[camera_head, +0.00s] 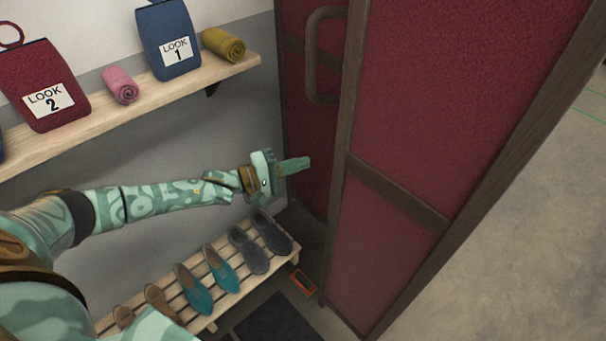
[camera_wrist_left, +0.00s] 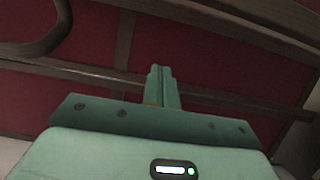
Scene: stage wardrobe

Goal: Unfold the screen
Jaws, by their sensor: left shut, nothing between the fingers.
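The screen (camera_head: 450,110) has dark red fabric panels in brown wooden frames. Its panels meet at an angle, with a rear panel (camera_head: 303,160) behind the large front one. A brown loop handle (camera_head: 312,55) is on the screen near the top. My left gripper (camera_head: 308,164) is shut and empty, in front of the rear panel and below the handle. In the left wrist view the closed fingers (camera_wrist_left: 162,72) point at the red panels, with part of the handle (camera_wrist_left: 45,40) at upper left. I cannot tell whether the fingertips touch the panel. My right gripper is not in view.
A wooden shelf (camera_head: 110,115) on the wall holds labelled garment bags and rolled cloths. A low slatted rack (camera_head: 230,295) below carries several shoes. A small orange object (camera_head: 303,283) and a dark mat (camera_head: 275,320) lie on the floor. Open floor (camera_head: 510,240) is at right.

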